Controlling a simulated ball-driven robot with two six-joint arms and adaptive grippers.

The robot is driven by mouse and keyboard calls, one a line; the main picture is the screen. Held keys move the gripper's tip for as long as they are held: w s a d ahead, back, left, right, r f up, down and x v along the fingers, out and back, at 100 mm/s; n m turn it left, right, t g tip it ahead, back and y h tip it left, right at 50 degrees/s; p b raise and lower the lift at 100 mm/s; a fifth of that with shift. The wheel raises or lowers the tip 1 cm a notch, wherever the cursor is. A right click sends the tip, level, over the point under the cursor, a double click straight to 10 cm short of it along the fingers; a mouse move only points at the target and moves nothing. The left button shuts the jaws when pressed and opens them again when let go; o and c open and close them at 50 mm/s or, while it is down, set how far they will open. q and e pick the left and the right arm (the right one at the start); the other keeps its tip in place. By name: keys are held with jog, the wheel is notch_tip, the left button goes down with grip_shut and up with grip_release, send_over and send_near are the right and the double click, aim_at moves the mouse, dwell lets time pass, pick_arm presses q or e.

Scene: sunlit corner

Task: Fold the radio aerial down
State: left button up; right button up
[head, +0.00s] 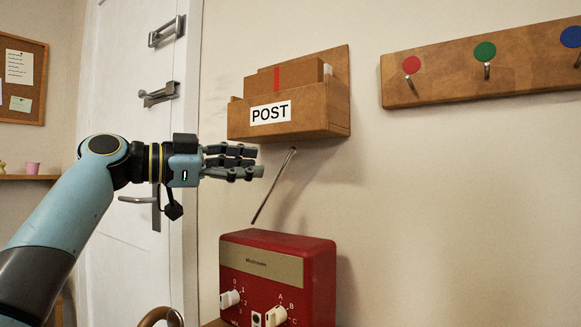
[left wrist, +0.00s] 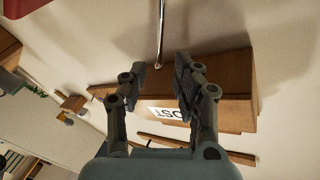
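The red radio (head: 318,262) stands against the wall at the lower middle of the head view. Its thin metal aerial (head: 273,187) is raised and leans up to the right, with its tip just below the post box. My left gripper (head: 259,162) reaches in from the left, its fingertips left of the aerial's tip. In the left wrist view the aerial (left wrist: 161,32) runs down from the top edge, and its tip shows in line with the gap between the open fingers (left wrist: 159,72). I cannot tell whether they touch it. My right gripper is in neither view.
A wooden post box (head: 338,110) hangs on the wall close above the aerial, and it fills the middle of the left wrist view (left wrist: 232,115). A hook board (head: 440,85) is at the upper right. A white door (head: 120,75) stands behind my left arm.

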aim_at(284, 166)
pick_arm(q)
jog(key=x, duration=0.7)
jog(key=shift+d, duration=0.1)
jog(key=shift+w+d, duration=0.2)
grip_shut()
jog(key=shift+f, duration=0.1)
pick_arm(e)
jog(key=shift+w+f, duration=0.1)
